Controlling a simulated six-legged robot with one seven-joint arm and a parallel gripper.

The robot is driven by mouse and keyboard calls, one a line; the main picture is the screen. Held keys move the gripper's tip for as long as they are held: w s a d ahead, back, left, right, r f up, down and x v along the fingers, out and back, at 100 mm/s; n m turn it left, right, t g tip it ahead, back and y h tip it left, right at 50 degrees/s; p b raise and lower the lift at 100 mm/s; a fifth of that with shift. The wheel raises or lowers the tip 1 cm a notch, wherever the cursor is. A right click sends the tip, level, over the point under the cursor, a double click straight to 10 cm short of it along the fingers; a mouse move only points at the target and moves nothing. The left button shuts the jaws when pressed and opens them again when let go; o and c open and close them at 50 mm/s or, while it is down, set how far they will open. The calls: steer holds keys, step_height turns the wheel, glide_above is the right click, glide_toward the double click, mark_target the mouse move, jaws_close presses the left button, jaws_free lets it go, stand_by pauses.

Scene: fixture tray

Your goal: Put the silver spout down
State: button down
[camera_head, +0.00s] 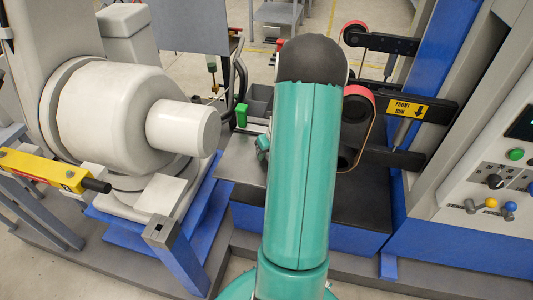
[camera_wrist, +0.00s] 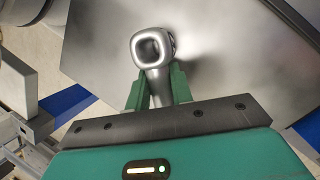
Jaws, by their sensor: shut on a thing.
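In the wrist view, the silver spout (camera_wrist: 152,50) is a shiny metal piece with a rounded, square-like open end facing the camera. My gripper (camera_wrist: 158,88) is shut on its narrower lower part, with a green finger on each side. The spout is over a grey metal tray surface (camera_wrist: 100,42); I cannot tell whether it touches the surface. Part of the grey tray surface (camera_head: 243,160) shows left of my arm.
A large white rounded machine (camera_head: 110,110) stands at the left. A yellow bar (camera_head: 45,168) reaches in at its front. A belt unit with a "FRONT RUN" label (camera_head: 408,108) is right of my arm. A control panel (camera_head: 495,185) is at the far right. A green block (camera_head: 241,115) stands behind the tray.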

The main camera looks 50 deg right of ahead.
steer(key=c, duration=1.2)
jaws_free()
steer(key=shift+c, duration=0.2)
steer(key=a+v, duration=0.1)
steer(key=v, duration=1.1)
steer(key=w+a+r+n, duration=0.5)
steer(key=a+r+n, duration=0.2)
steer(key=a+n, duration=0.15)
steer(key=a+r+n, duration=0.3)
steer(key=a+n, duration=0.2)
steer(key=a, duration=0.2)
steer(key=a+r+n, duration=0.4)
steer(key=a+n, duration=0.2)
steer(key=a, duration=0.1)
steer(key=s+a+r+n+t, duration=0.1)
steer(key=s+a+r+n, duration=0.1)
steer(key=s+a+n, duration=0.3)
steer(key=s+a+r+n, duration=0.2)
steer(key=s+a+n, duration=0.3)
steer(key=a+n, duration=0.8)
steer(key=n, duration=0.3)
steer(key=shift+r+t+h, duration=0.25)
steer(key=shift+t+h, duration=0.05)
steer(key=shift+t, duration=0.1)
